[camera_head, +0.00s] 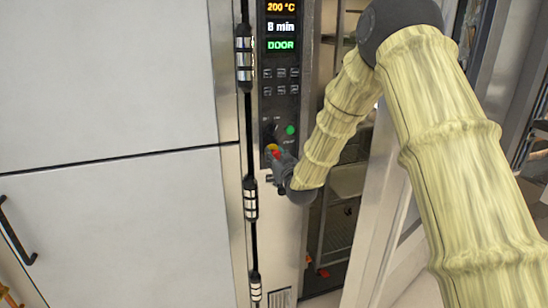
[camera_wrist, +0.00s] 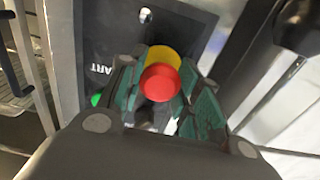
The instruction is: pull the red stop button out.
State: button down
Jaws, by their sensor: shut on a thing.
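The red stop button (camera_wrist: 160,83) is a round red cap on a yellow base (camera_wrist: 166,55), mounted on the dark control panel. In the wrist view it sits between the two green-padded fingers of my gripper (camera_wrist: 158,95), which is shut on it. In the head view the red button (camera_head: 276,152) shows small at the lower part of the panel, with my gripper (camera_head: 279,160) at it from below right. Part of the button's sides is hidden by the fingers.
The control panel (camera_head: 280,85) shows 200 °C, 8 min and DOOR, with small keys, a dark knob and a green button (camera_head: 290,130) just above the stop button. An oven opening with racks (camera_head: 340,215) lies to the right. Large pale doors (camera_head: 110,80) fill the left.

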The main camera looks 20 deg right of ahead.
jog(key=shift+s, duration=0.25)
jog(key=c, duration=1)
grip_release()
jog(key=shift+o, duration=0.2)
jog(key=s, duration=1.2)
jog(key=shift+d, duration=0.25)
